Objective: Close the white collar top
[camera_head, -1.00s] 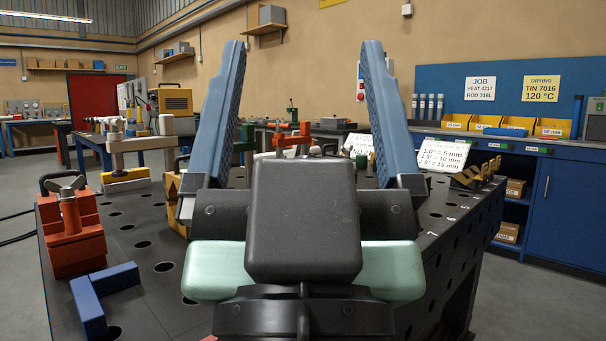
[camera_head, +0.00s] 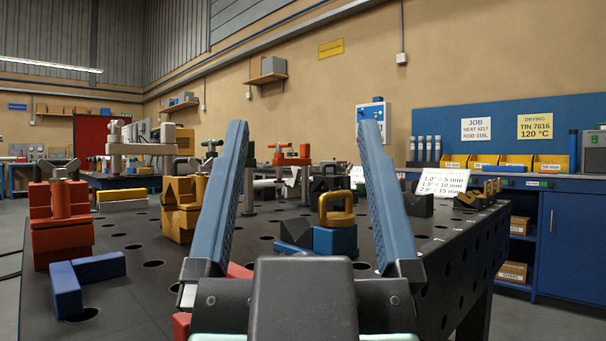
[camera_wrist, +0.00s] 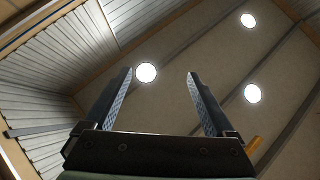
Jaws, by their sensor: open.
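My gripper (camera_head: 304,124) is open and empty, its two blue fingers pointing up in front of the head camera, above the near edge of the dark welding table. In the wrist view my gripper (camera_wrist: 160,74) is also open, with only the ceiling and round lamps beyond it. I cannot make out a white collar top for sure in either view. A cream-white clamp-like device (camera_head: 140,149) stands on a bench at the back left, well apart from my gripper. My fingers and wrist hide part of the table.
The perforated table (camera_head: 120,270) holds a red block stack (camera_head: 61,228) and a blue angle piece (camera_head: 67,290) at left. Yellow blocks (camera_head: 183,209) and a blue block with a yellow handle (camera_head: 336,240) stand farther back. A blue cabinet (camera_head: 571,235) stands at right.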

